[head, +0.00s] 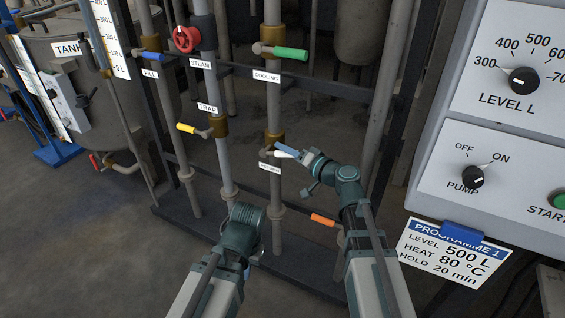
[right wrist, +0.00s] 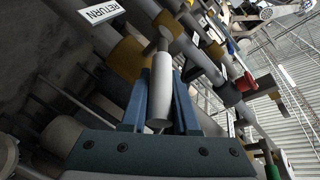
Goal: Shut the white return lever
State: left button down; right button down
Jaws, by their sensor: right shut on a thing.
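The white return lever (head: 284,154) sits on the pipe under the cooling valve, just above a small label, and sticks out to the right across the pipe in the head view. In the right wrist view the white lever (right wrist: 160,98) stands between the two blue fingers, and a RETURN label (right wrist: 103,12) is beside its pipe. My right gripper (head: 284,148) is shut on the lever; its fingers hide part of it. My left arm's wrist shows low in the middle of the head view, but its fingers are hidden.
A green cooling lever (head: 290,54), blue fill lever (head: 152,56), red steam wheel (head: 186,39), yellow trap lever (head: 186,128) and orange lever (head: 322,220) are on nearby pipes. A control panel (head: 440,160) stands at the right. Open floor lies at the lower left.

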jog(key=shift+s+d+f+m+t+y+b, duration=0.25)
jog(key=shift+f+t+y+b, duration=0.4)
jog(key=shift+b, duration=1.35)
jog(key=shift+a+f+m+t+y+b, duration=0.1)
jog(key=shift+f+m+t+y+b, duration=0.45)
jog(key=shift+b, duration=1.4)
jog(key=c, duration=0.7)
grip_release()
jog(key=shift+d+f, duration=0.1)
